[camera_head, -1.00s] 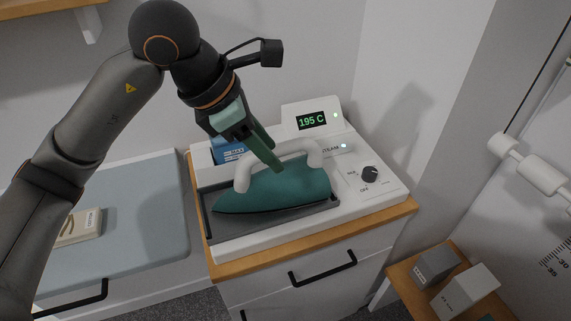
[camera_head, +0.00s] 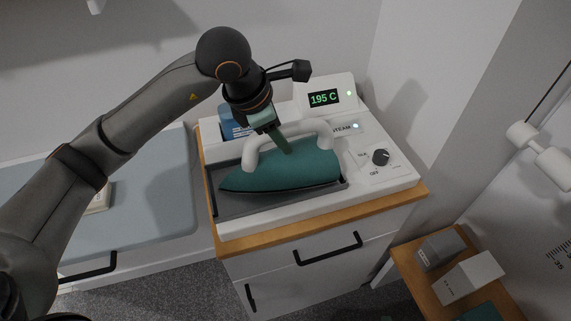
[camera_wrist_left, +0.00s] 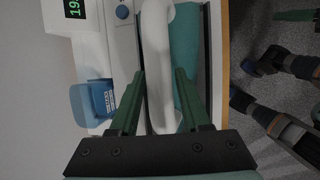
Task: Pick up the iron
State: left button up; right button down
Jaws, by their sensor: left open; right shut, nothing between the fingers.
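The teal iron (camera_head: 285,172) with a white looped handle (camera_head: 290,133) lies in the grey tray of a white station (camera_head: 385,183) on a wood-edged cabinet. My left gripper (camera_head: 284,146) is over the handle from above, its green fingers open. In the left wrist view, the handle (camera_wrist_left: 158,70) passes between the two fingers of my left gripper (camera_wrist_left: 159,85), with visible gaps beside it. Contact cannot be seen. Only a green fingertip of my right gripper (camera_wrist_left: 294,15) seems to show, low over the floor at the wrist view's edge.
A display reading 195 C (camera_head: 324,98), a knob (camera_head: 381,157) and a blue container (camera_head: 235,122) surround the tray. An ironing surface (camera_head: 155,200) adjoins left. A low wooden shelf with boxes (camera_head: 440,250) stands right, by a wall with a white bar (camera_head: 540,150).

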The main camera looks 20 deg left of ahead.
pick_arm(q)
jog(key=shift+x, duration=1.25)
grip_shut()
dwell(0.4)
jog(key=shift+w+r, duration=0.1)
jog(key=shift+r, duration=0.1)
